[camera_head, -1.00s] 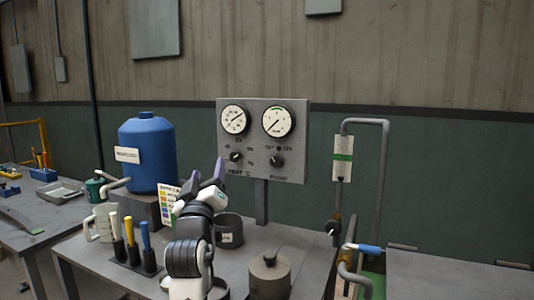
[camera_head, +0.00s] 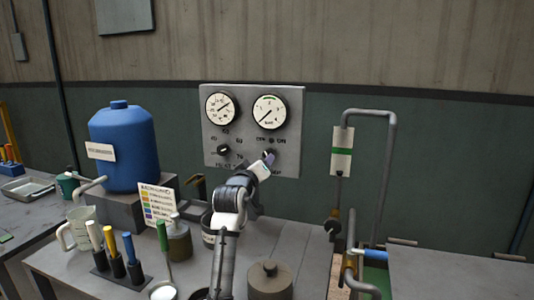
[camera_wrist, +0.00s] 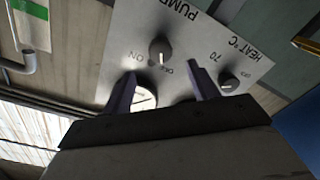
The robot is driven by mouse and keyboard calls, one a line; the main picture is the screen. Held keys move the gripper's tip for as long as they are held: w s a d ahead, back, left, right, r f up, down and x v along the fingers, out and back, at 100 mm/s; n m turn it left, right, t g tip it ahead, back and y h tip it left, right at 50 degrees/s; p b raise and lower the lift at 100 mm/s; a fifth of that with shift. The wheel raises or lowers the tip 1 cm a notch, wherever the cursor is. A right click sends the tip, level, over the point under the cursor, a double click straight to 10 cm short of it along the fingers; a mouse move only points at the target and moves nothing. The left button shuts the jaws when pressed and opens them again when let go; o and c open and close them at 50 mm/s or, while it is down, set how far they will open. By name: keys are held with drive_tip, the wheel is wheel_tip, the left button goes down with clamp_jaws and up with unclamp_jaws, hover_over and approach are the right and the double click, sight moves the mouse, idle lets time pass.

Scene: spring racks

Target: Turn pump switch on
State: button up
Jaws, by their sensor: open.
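The grey control panel (camera_head: 240,127) stands at the back of the table with two gauges and two dark knobs. The pump switch (camera_wrist: 161,49) is a round dark knob under the PUMP label in the wrist view, which shows the panel upside down. ON reads at its left and OFF at its right there. Its pale mark points down in that view.
The heat knob (camera_wrist: 229,80) sits beside the pump switch. A blue tank (camera_head: 126,150), a lidded grey pot (camera_head: 269,280) and several colored-handled tools stand on the table. A grey pipe (camera_head: 389,175) rises at the right.

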drive_tip(key=p+x, duration=0.2)
drive_tip(key=x, duration=0.6)
drive_tip(key=shift+w, duration=0.2)
drive_tip(key=c, duration=1)
drive_tip(key=shift+f+m, duration=0.15)
drive_tip(key=shift+m, duration=0.25)
drive_tip(key=m+b, duration=0.7)
drive_tip(key=m, duration=0.4)
drive_tip(key=shift+m, duration=0.3)
